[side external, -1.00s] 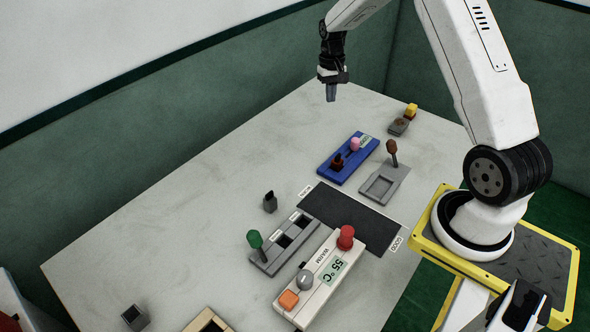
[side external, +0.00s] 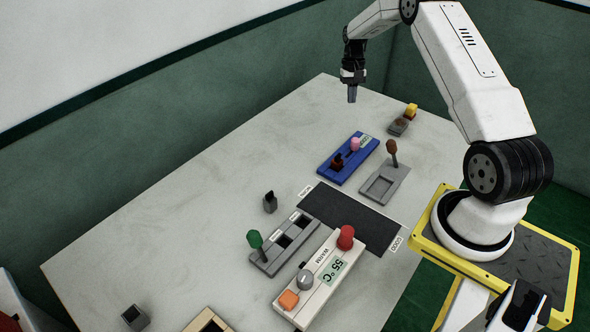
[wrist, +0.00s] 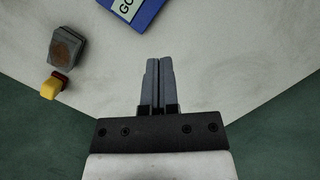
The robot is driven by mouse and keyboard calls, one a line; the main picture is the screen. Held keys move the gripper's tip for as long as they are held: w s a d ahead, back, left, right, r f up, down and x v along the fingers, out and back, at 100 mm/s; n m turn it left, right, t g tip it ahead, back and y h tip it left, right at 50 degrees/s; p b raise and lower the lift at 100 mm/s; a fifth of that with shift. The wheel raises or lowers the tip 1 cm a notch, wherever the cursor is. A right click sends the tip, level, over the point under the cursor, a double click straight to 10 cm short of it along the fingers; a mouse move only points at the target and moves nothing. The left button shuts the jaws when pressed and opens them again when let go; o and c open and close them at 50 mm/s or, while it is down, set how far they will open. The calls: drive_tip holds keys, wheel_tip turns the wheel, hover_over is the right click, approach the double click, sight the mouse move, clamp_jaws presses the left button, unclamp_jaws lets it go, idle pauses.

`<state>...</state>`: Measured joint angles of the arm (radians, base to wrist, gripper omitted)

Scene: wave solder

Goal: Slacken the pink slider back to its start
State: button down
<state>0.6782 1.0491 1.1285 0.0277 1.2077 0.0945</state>
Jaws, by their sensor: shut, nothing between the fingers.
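The pink slider (side external: 355,144) is a pink knob on a blue base (side external: 334,176), at the end of the base close to its white label. A dark red-brown piece (side external: 338,161) stands on the same base, nearer its other end. My gripper (side external: 352,99) is shut and empty, in the air above the table and behind the blue base in the side view. In the wrist view my gripper (wrist: 158,62) has its fingers together. A corner of the blue base (wrist: 133,10) shows at the top there; the pink knob is out of that view.
A grey block (side external: 398,126) and a yellow piece (side external: 411,110) stand right of the blue base. A grey base (side external: 377,188) with a brown-knobbed lever (side external: 391,148) is beside it. A dark mat (side external: 345,214) and the white 55 °C panel (side external: 320,281) lie nearer. The table's left is mostly clear.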

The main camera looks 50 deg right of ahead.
sight(355, 144)
drive_tip(key=x, duration=0.9)
drive_tip(key=shift+f, duration=0.25)
drive_tip(key=shift+s+a+r, duration=0.2)
drive_tip(key=shift+s+a, duration=0.05)
drive_tip(key=shift+a, duration=0.05)
drive_tip(key=shift+s+a, duration=1.1)
drive_tip(key=shift+s, duration=0.05)
drive_tip(key=shift+a, duration=2.45)
